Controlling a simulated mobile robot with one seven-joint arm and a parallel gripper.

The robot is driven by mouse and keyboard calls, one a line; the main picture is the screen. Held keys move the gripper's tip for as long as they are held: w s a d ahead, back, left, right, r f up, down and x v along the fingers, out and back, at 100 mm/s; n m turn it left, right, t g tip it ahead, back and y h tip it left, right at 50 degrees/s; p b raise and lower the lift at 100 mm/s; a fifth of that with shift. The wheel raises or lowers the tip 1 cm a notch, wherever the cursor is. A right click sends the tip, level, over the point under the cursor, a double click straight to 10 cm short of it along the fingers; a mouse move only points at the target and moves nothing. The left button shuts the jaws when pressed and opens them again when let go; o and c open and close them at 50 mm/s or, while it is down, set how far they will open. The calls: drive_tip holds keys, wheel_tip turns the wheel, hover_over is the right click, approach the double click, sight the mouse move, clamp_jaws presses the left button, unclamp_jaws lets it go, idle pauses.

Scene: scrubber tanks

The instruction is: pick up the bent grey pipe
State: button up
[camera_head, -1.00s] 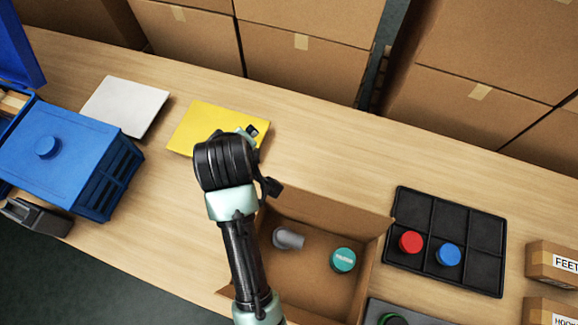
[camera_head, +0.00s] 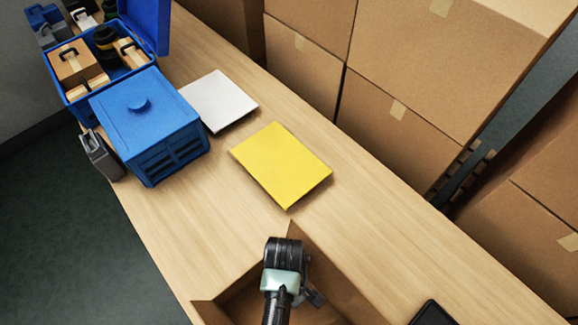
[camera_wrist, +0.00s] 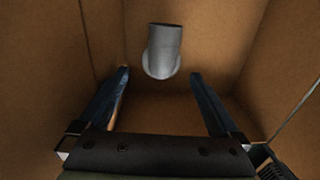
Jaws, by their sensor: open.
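The bent grey pipe (camera_wrist: 163,48) lies inside the open cardboard box (camera_head: 333,284), against its brown inner surface. It shows in the wrist view just beyond and between my fingertips, and it does not touch them. My gripper (camera_wrist: 158,82) is open and empty, with one dark finger on each side. In the head view my arm hangs over the box and hides most of its inside. The pipe is hidden there.
A yellow panel (camera_head: 281,163) and a white panel (camera_head: 218,100) lie on the wooden table (camera_head: 400,250). A blue lidded crate (camera_head: 150,120) and a blue open toolbox (camera_head: 85,95) stand at the left. Stacked cartons (camera_head: 385,110) line the back. A black tray's edge (camera_head: 432,313) shows at bottom right.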

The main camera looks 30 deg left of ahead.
drive_tip(key=shift+s+d+f, duration=0.15)
drive_tip(key=shift+f, duration=2.55)
drive_tip(key=c, duration=1.3)
drive_tip(key=shift+r, duration=0.15)
